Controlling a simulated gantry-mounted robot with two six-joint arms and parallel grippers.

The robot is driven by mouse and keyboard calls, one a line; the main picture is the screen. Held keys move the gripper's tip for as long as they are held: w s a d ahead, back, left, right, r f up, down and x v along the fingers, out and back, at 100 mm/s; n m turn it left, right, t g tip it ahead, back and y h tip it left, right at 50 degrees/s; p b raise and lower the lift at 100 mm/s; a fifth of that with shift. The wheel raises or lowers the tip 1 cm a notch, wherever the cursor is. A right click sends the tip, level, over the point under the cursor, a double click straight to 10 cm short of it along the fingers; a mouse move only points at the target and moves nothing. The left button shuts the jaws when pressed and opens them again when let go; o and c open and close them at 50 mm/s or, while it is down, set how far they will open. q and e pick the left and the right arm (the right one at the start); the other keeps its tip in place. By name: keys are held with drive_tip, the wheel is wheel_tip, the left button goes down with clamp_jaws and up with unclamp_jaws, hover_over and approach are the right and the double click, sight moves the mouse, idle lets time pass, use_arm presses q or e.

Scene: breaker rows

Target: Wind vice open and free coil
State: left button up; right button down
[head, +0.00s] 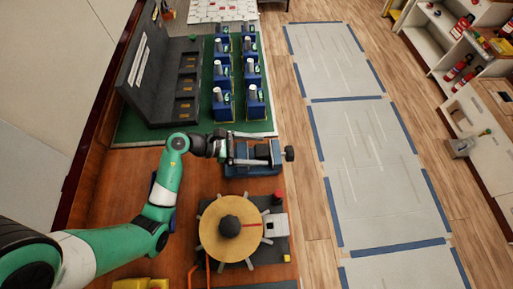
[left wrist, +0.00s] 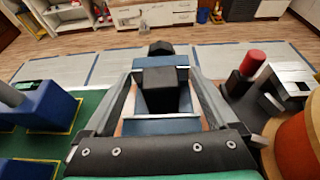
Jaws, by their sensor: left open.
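The blue vice (head: 238,171) stands on the wooden bench just beyond the round tan disc, with a dark knob (head: 290,153) at its right end. In the left wrist view the vice (left wrist: 160,126) lies between my fingers, with a black block in its middle and the dark knob (left wrist: 160,48) beyond. My left gripper (head: 268,149) is open above the vice, one finger on each side; I cannot tell whether they touch it. I cannot make out a separate coil in the vice. My right gripper is not in view.
The tan disc (head: 215,240) with a dark dome and grey spokes is close to the vice, beside a red-topped post (head: 277,198). Several blue units with grey cylinders stand on the green mat (head: 150,132) beyond. A grey panel (head: 160,75) rises at left. Floor lies right.

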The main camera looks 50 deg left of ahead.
use_arm(q)
clamp_jaws()
idle(0.5)
drive_tip(key=shift+s+a, duration=0.15)
drive_tip(key=shift+s, duration=0.1)
idle(0.4)
unclamp_jaws()
